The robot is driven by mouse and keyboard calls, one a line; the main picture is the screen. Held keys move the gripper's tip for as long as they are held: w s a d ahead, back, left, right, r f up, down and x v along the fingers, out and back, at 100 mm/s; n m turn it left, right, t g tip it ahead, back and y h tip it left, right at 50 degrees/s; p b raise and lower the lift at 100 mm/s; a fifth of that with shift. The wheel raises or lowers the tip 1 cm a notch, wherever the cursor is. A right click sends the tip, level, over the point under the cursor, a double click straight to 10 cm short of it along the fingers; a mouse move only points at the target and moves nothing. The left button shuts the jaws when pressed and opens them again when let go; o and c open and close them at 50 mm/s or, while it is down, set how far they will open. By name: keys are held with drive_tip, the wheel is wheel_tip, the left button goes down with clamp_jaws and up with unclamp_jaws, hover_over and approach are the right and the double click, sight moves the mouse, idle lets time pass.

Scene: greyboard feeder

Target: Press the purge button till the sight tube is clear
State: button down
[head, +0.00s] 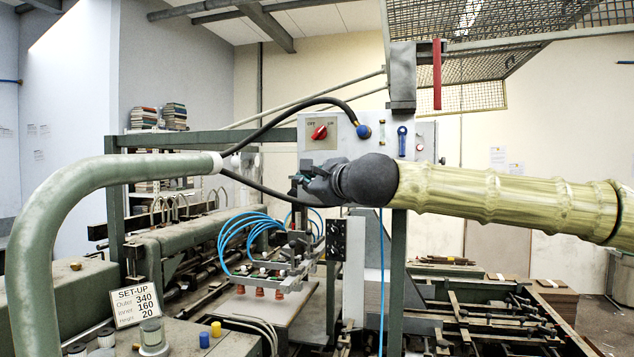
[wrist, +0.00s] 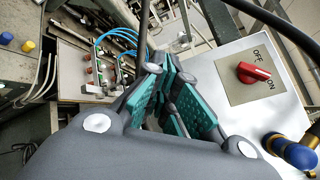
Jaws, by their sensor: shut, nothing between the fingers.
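My gripper (head: 300,188) is shut and empty, in front of the lower left of the white control panel; its teal-padded fingers (wrist: 168,88) show in the wrist view. No label marks a purge button. A yellow button (head: 216,328) and a blue button (head: 204,340) stand on the green machine top at the lower left, well apart from my gripper. They also show at the wrist view's left edge, the yellow button (wrist: 28,45) right of the blue button (wrist: 6,38). A small clear-looking cylinder (head: 152,336) beside them may be the sight tube; I cannot tell its contents.
The white panel (head: 345,158) carries a red OFF/ON knob (head: 320,132) and a blue hose fitting (head: 363,131). Blue air hoses (head: 245,232) and suction cups hang below my gripper. A thick green pipe (head: 40,220) and a set-up sign (head: 136,303) stand at the left.

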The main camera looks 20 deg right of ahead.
drive_tip(key=shift+w+d, duration=0.35)
drive_tip(key=shift+w, duration=0.2)
drive_tip(key=shift+w+d, duration=0.35)
drive_tip(key=shift+w, duration=0.2)
idle(0.8)
drive_tip(key=shift+w+d, duration=0.2)
drive_tip(key=shift+w, duration=0.1)
drive_tip(key=shift+w+d+p, duration=0.25)
drive_tip(key=shift+w+p, duration=0.1)
drive_tip(key=shift+w, duration=0.05)
idle(1.1)
drive_tip(key=shift+s+a, duration=0.1)
drive_tip(key=shift+s, duration=0.05)
drive_tip(key=shift+s+a+b, duration=0.3)
drive_tip(key=shift+s+a, duration=0.1)
drive_tip(key=shift+s, duration=0.2)
drive_tip(key=shift+s+a+b, duration=0.4)
drive_tip(key=shift+s+a, duration=0.3)
drive_tip(key=shift+s, duration=0.35)
drive_tip(key=shift+s+a+b, duration=0.4)
drive_tip(key=shift+s+a, duration=0.3)
drive_tip(key=shift+s, duration=0.35)
